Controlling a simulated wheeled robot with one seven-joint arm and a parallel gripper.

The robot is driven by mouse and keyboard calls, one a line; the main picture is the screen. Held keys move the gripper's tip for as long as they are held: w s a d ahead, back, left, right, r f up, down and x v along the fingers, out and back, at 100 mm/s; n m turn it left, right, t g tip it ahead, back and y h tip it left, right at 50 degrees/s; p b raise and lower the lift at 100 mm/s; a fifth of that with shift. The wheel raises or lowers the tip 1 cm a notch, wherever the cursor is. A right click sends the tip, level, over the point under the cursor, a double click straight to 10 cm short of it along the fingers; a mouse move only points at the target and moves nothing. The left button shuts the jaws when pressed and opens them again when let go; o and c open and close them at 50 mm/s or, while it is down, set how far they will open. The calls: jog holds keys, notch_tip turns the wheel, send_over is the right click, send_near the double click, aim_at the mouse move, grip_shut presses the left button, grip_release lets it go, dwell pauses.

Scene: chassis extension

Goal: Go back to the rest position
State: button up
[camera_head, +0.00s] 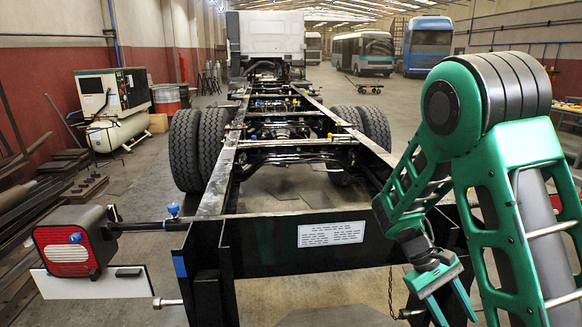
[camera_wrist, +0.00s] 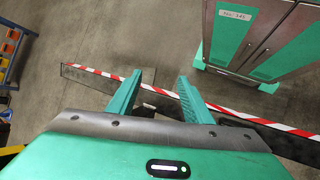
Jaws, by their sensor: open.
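My green gripper (camera_head: 450,305) hangs pointing down at the lower right of the head view, in front of the right end of the chassis's rear crossmember (camera_head: 275,245). In the wrist view my gripper (camera_wrist: 155,90) has its two green fingers spread apart with nothing between them. Below the fingers there is grey floor and a dark strip with red and white striped tape (camera_wrist: 85,70). My green arm is bent, with its elbow high at the right of the head view.
The truck chassis (camera_head: 215,195) fills the middle, with a tail light (camera_head: 68,250) at its left rear. A compressor (camera_head: 112,105) stands left. Buses (camera_head: 365,52) are far back. A cabinet (camera_wrist: 260,40) stands close by in the wrist view, with shelving (camera_wrist: 12,50) at left.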

jog(key=s+d+r+m+t+y, duration=0.1)
jog(key=s+r+m+t+y, duration=0.1)
jog(key=s+r, duration=0.4)
jog(key=s+r+m+t+y, duration=0.3)
jog(key=s+r+m, duration=0.3)
jog(key=s, duration=0.7)
jog(key=shift+s+d+r+m+y, duration=0.25)
jog(key=shift+d+r+m+y, duration=0.1)
jog(key=shift+r+y, duration=0.3)
jog(key=shift+w+f, duration=0.2)
jog(key=shift+w, duration=0.4)
